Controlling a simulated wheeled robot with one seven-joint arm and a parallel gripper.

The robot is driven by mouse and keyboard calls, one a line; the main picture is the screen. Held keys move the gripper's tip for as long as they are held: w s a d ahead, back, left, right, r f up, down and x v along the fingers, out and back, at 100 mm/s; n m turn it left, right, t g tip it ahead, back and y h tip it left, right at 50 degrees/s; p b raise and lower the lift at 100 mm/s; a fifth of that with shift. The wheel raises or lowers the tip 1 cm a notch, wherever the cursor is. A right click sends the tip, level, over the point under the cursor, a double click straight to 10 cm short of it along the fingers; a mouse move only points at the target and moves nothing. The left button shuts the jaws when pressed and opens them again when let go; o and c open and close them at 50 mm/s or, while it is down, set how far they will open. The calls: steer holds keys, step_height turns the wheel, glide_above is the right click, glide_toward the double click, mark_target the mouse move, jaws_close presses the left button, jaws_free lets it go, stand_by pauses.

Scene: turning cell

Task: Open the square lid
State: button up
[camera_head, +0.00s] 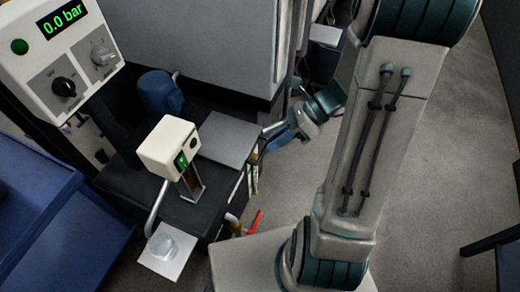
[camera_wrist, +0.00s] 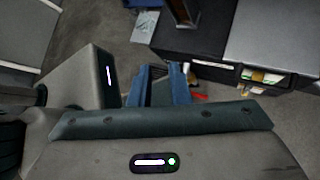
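The square lid looks to be the flat grey plate (camera_head: 230,139) on the dark machine cabinet. It lies flat and shut, and its near part shows at the top right of the wrist view (camera_wrist: 278,35). My gripper (camera_head: 276,140) is just right of the plate's edge in the head view, beside a thin light bar (camera_head: 273,127). I cannot tell whether it touches the bar. In the wrist view my blue fingers (camera_wrist: 160,76) stand apart with nothing seen between them.
A pressure panel (camera_head: 62,50) reads 0.0 bar. A red-handled part (camera_head: 254,222) sticks out low.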

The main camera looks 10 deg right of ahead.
steer(key=w+d+f+m+t+y+b, duration=0.2)
steer(key=f+m+b, duration=0.1)
steer(key=f+m, duration=0.3)
steer(key=w+d+f+m+t+y+b, duration=0.1)
steer(key=w+d+f+m+t+b, duration=0.2)
steer(key=f, duration=0.4)
steer(key=m+t+b, duration=0.5)
steer(key=m, duration=0.7)
glide_toward(262, 152)
steer(key=shift+h, duration=0.3)
steer(key=b+x, duration=0.4)
steer(key=x, duration=0.6)
steer(key=shift+s+f+b, duration=0.1)
steer(key=shift+f+b, duration=0.05)
steer(key=shift+b, duration=0.2)
jaws_close()
